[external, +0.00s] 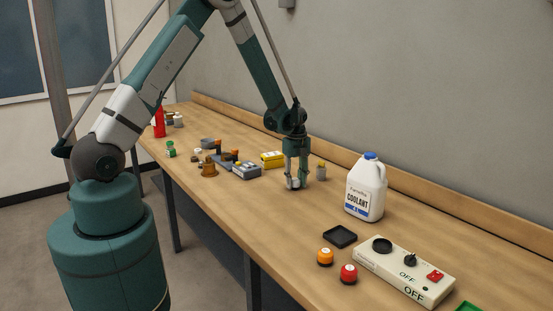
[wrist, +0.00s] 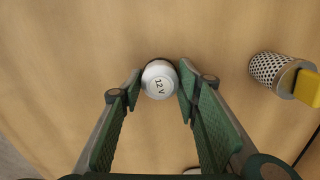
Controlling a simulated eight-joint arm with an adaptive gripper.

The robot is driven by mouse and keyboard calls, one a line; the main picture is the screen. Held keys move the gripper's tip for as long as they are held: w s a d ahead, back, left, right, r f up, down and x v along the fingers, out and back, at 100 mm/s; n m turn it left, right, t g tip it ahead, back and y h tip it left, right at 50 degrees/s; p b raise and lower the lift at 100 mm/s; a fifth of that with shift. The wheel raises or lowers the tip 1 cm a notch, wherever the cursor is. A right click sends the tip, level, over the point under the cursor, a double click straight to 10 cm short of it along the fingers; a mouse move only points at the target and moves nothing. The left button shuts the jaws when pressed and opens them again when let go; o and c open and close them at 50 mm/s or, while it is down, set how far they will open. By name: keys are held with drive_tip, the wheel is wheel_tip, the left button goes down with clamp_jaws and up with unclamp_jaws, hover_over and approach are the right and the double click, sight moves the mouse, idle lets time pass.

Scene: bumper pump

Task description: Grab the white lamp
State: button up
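A mesh cylinder with a yellow end (wrist: 285,76) stands to the right. A coolant jug (external: 366,190) stands further right on the wooden table (external: 270,218). A yellow box (external: 272,159) and grey parts (external: 246,170) lie left. A switch panel (external: 404,270) and black tray (external: 340,237) are nearer.

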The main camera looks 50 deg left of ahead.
sight(295, 179)
drive_tip(key=c, duration=0.4)
drive_tip(key=shift+r, duration=0.2)
drive_tip(key=shift+r+b, duration=0.5)
drive_tip(key=shift+r, duration=4.3)
